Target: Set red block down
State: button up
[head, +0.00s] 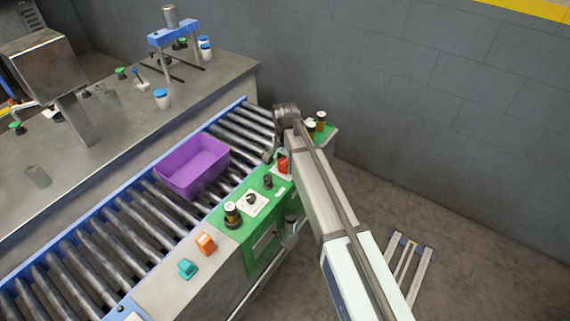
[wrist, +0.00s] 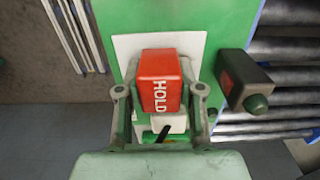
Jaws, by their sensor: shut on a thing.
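A red block (wrist: 160,80) with white "HOLD" lettering sits between the two fingers of my gripper (wrist: 160,93) in the wrist view. The fingers are shut on its sides. In the head view, the red block (head: 284,164) shows as a small red patch beside my gripper (head: 274,152), over the far part of the green control panel (head: 228,216). A white plate (wrist: 128,45) lies behind the block in the wrist view. I cannot tell whether the block touches the surface under it.
A purple bin (head: 193,167) stands on the roller conveyor (head: 80,240). An orange block (head: 205,243) and a teal block (head: 187,268) lie on the grey ledge. Knobs and a dark stub (head: 232,214) stick up from the panel. A dark box-like fitting (wrist: 243,80) stands close right of my fingers.

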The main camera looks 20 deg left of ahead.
aim_at(285, 160)
jog(key=o, duration=1.2)
jog(key=shift+f, duration=0.1)
notch_tip(285, 160, up, 12)
jog(key=b, duration=0.2)
jog(key=shift+b, duration=0.4)
